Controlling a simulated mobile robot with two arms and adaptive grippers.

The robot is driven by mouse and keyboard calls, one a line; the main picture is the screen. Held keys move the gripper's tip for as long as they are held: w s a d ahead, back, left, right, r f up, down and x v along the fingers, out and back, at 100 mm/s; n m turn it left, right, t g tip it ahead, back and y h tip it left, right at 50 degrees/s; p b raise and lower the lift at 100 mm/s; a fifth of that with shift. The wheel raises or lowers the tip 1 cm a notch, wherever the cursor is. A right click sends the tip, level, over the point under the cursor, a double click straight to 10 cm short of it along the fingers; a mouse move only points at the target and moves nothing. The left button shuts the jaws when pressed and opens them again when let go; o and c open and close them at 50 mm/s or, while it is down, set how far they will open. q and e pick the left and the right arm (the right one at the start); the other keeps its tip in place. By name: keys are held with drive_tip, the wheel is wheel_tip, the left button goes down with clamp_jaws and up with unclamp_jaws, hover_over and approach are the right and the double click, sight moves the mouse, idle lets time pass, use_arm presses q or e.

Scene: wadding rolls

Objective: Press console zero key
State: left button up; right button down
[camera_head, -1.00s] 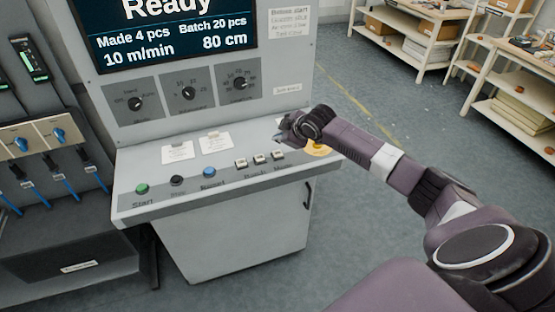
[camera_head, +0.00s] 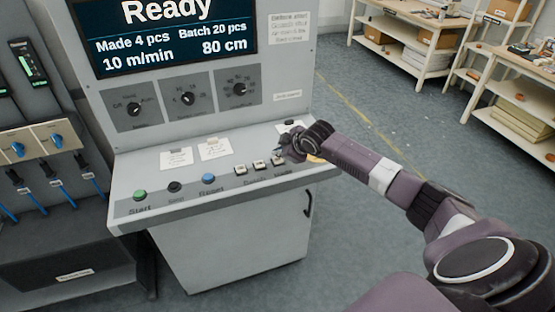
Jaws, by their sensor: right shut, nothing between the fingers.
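The grey console (camera_head: 222,223) stands in front of me with a sloped key panel. Three small pale square keys sit in a row: the left key (camera_head: 240,168), the middle key (camera_head: 259,165) and the right key (camera_head: 278,161). Their labels are too blurred to read, so I cannot tell which one is the zero key. My right gripper (camera_head: 285,149) is shut and empty, low over the panel just behind the right key. I cannot tell whether it touches the panel. My left gripper is not in view.
Left of the square keys are a blue Reset button (camera_head: 208,178), a black button (camera_head: 175,187) and a green Start button (camera_head: 139,195). Paper notes (camera_head: 215,148) lie behind them. A screen (camera_head: 175,35) reads Ready. A yellow control is partly hidden behind my right gripper.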

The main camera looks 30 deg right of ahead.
sight(279, 160)
drive_tip(key=shift+f, duration=0.1)
idle(0.7)
drive_tip(key=shift+f, duration=0.35)
drive_tip(key=shift+s+f, duration=0.1)
drive_tip(key=shift+f, duration=0.4)
idle(0.9)
drive_tip(key=shift+r+p, duration=0.75)
drive_tip(key=shift+r, duration=0.15)
wheel_tip(279, 160, up, 5)
drive_tip(key=p, duration=0.5)
drive_tip(key=shift+r, duration=0.1)
